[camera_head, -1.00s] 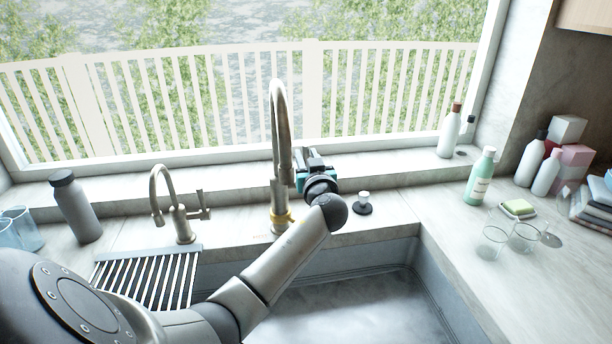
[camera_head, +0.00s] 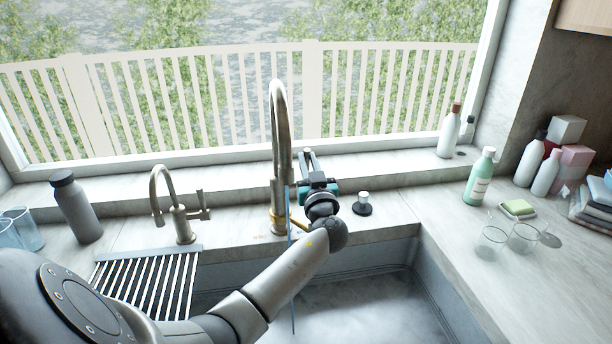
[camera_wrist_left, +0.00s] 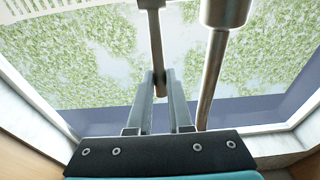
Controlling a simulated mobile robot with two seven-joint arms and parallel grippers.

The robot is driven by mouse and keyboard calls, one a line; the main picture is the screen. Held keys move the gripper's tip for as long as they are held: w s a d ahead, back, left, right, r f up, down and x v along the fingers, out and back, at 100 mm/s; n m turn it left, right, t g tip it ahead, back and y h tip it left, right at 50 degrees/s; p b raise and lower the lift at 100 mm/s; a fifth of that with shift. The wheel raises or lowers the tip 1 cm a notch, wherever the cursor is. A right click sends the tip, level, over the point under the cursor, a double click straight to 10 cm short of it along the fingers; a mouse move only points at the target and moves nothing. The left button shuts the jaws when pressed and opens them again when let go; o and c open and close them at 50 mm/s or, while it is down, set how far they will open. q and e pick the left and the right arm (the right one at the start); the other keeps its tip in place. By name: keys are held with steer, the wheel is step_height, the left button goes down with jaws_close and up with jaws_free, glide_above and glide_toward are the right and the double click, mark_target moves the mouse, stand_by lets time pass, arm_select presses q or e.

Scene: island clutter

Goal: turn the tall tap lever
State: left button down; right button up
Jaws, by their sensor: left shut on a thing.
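The tall tap (camera_head: 281,130) is a metal gooseneck standing behind the sink. My left gripper (camera_head: 308,156) is just right of the tap's body. In the left wrist view its two fingers (camera_wrist_left: 159,90) are shut on a slim metal bar, the tall tap lever (camera_wrist_left: 157,45). The lever is mostly hidden by the gripper in the head view. A thin blue water stream (camera_head: 292,265) falls beneath the spout into the sink. My right gripper is not in view.
A shorter tap (camera_head: 177,205) and a slatted rack (camera_head: 150,280) are on the left. A dark bottle (camera_head: 76,208) stands beyond them. A small dispenser (camera_head: 362,204) is close to the gripper's right. Glasses (camera_head: 492,243) and bottles (camera_head: 480,178) stand on the right counter.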

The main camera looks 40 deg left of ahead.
mark_target(307, 159)
arm_select(q)
steer(key=shift+s+d+f+t+y, duration=0.75)
steer(key=shift+d+f+t+y, duration=0.2)
steer(key=shift+t+y, duration=0.25)
steer(key=c, duration=0.8)
jaws_free()
steer(key=shift+r, duration=0.15)
steer(key=shift+o, duration=0.2)
steer(key=shift+s+d, duration=0.1)
steer(key=b+v, duration=0.4)
steer(key=v, duration=1.1)
